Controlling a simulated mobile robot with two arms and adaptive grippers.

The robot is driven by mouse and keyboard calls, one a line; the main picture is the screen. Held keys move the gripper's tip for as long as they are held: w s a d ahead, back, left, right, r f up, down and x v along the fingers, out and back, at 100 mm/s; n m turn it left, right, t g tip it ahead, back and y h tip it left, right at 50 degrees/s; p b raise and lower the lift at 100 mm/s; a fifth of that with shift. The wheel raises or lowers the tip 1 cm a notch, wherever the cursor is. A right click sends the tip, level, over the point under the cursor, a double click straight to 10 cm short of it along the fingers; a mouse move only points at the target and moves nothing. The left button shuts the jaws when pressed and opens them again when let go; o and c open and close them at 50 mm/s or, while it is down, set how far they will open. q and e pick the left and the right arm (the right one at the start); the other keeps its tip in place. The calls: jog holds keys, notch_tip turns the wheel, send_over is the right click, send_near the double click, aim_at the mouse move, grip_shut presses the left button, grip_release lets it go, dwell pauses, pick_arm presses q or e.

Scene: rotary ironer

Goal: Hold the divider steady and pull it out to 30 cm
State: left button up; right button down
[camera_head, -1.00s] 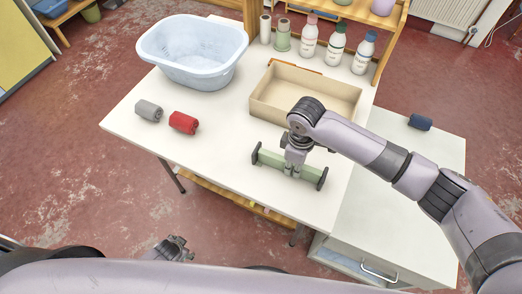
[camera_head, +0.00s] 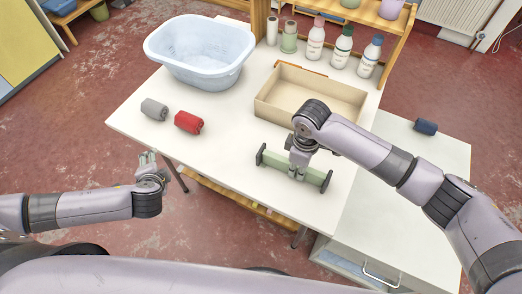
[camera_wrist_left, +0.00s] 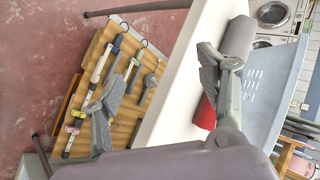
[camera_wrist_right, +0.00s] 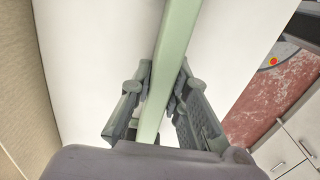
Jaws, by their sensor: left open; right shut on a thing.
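The divider (camera_head: 278,162) is a green bar with dark end pads, lying on the white table beside the open beige drawer box (camera_head: 272,103). My right gripper (camera_head: 299,165) comes down on the bar near its middle and is shut on it. In the right wrist view the green bar (camera_wrist_right: 172,60) runs between the two fingers (camera_wrist_right: 160,105). My left gripper (camera_head: 150,163) is open and empty, off the table's front left edge. In the left wrist view its fingers (camera_wrist_left: 165,95) are spread apart with nothing between them.
A grey roll (camera_head: 154,109) and a red roll (camera_head: 188,122) lie on the table left of the divider. A blue basket (camera_head: 200,75) and several bottles (camera_head: 343,45) stand at the back. A dark blue roll (camera_head: 426,127) lies on the right cabinet. The front left tabletop is clear.

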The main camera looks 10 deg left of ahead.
pick_arm(q)
jog(key=w+r+t, duration=0.1)
jog(key=w+r, duration=0.1)
jog(key=w, duration=0.1)
jog(key=w+d+r+t, duration=0.1)
jog(key=w+r, duration=0.1)
jog(key=w, duration=0.1)
jog(key=w+d+r, duration=0.1)
jog(key=w+r, duration=0.1)
jog(key=w, duration=0.1)
jog(key=shift+r+m+t, duration=0.35)
jog(key=shift+m+t, duration=0.05)
jog(key=w+d+r+y, duration=0.1)
jog(key=w+d+r, duration=0.2)
jog(key=w, duration=0.2)
jog(key=m+g+h, duration=0.6)
jog(key=m+g, duration=0.3)
jog(key=g, duration=0.2)
send_near(261, 149)
jog(key=shift+m, duration=0.3)
notch_tip(261, 149, down, 11)
jog(key=shift+w+f, duration=0.15)
jog(key=shift+f, duration=0.1)
jog(key=shift+c, duration=0.6)
